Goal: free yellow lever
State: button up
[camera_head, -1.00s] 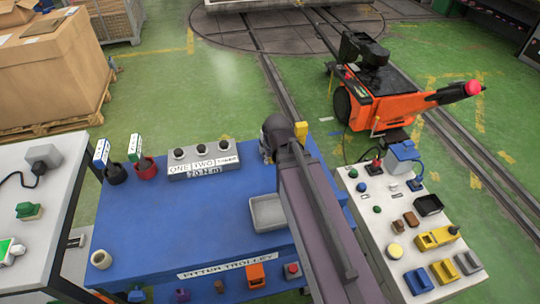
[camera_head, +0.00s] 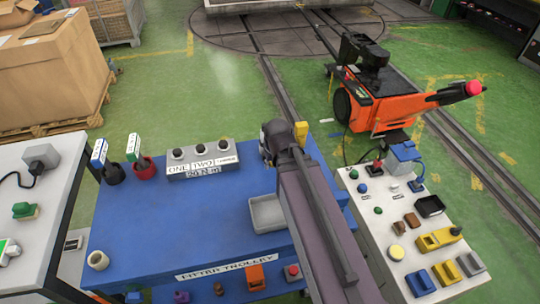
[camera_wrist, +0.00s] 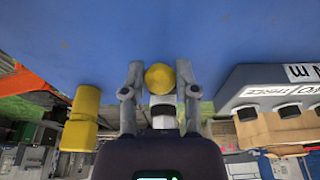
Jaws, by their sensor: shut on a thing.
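In the wrist view my gripper (camera_wrist: 160,72) has its two grey fingers on either side of a yellow round-ended piece (camera_wrist: 159,79) with a pale stem below it. The gripper is shut on this piece, which looks like the yellow lever. Most of its length is hidden behind the gripper body. A second yellow block (camera_wrist: 80,118) stands to the left, apart from the fingers; a yellow part also shows beside my arm in the head view (camera_head: 301,132). In the head view my arm covers the fingers and the held piece.
The blue fitter trolley (camera_head: 150,225) carries a grey ONE/TWO box (camera_head: 202,160), a grey tray (camera_head: 267,213) and dark and red cups. A white bench (camera_head: 372,225) with several small coloured fittings stands right. An orange machine (camera_head: 385,100) is behind it. Green floor lies beyond the trolley.

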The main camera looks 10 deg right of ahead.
jog(key=shift+s+f+b, duration=0.2)
jog(key=shift+f+b, duration=0.3)
jog(key=shift+f, duration=0.3)
jog(key=shift+f+b, duration=0.6)
jog(key=shift+b, duration=0.2)
jog(key=shift+c, duration=0.2)
jog(key=o, duration=0.8)
